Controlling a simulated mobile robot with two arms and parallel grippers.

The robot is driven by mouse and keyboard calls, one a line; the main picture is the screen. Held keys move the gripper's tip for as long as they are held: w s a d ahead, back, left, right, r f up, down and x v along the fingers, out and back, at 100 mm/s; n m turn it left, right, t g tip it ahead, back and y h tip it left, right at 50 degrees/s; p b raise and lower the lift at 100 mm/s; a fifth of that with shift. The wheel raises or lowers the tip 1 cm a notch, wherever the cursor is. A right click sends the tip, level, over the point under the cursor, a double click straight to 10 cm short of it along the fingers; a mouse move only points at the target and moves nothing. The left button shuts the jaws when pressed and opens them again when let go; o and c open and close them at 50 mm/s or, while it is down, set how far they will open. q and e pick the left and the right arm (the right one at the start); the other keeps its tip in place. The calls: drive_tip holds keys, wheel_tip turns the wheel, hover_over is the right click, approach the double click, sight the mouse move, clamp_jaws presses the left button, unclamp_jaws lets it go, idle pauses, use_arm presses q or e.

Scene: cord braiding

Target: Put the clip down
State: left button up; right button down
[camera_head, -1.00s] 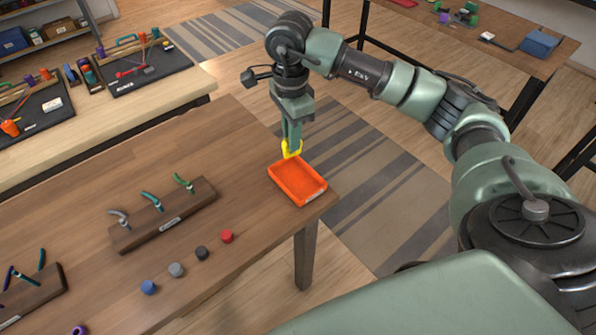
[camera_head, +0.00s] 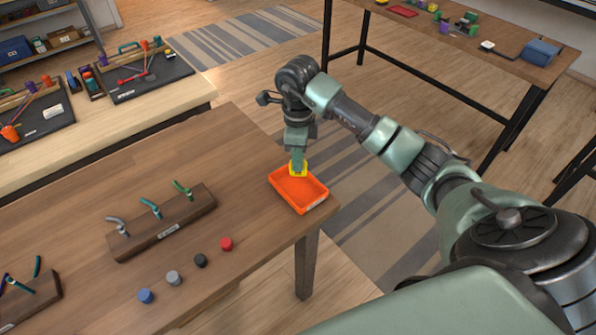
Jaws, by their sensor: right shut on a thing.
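The yellow clip (camera_head: 298,170) is held between the fingertips of my right gripper (camera_head: 298,164). My right gripper is shut on it and points down at the far edge of the orange tray (camera_head: 312,205). The clip overlaps the tray's far rim in the picture; I cannot tell whether it touches the tray. The rest of the tray's inside looks empty. My left gripper is not in view.
The tray sits at the right corner of the wooden table (camera_head: 110,190). A wooden holder (camera_head: 165,228) with several cords stands to the left. Blue (camera_head: 146,296), grey (camera_head: 173,278), black (camera_head: 200,261) and red (camera_head: 226,243) pegs line the front.

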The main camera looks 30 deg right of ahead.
sight(298, 174)
wheel_tip(298, 174, down, 5)
drive_tip(key=shift+f+p, duration=0.2)
drive_tip(key=shift+p, duration=0.2)
drive_tip(key=shift+f, duration=0.1)
drive_tip(key=shift+f, duration=0.15)
drive_tip(key=c, duration=1.4)
unclamp_jaws()
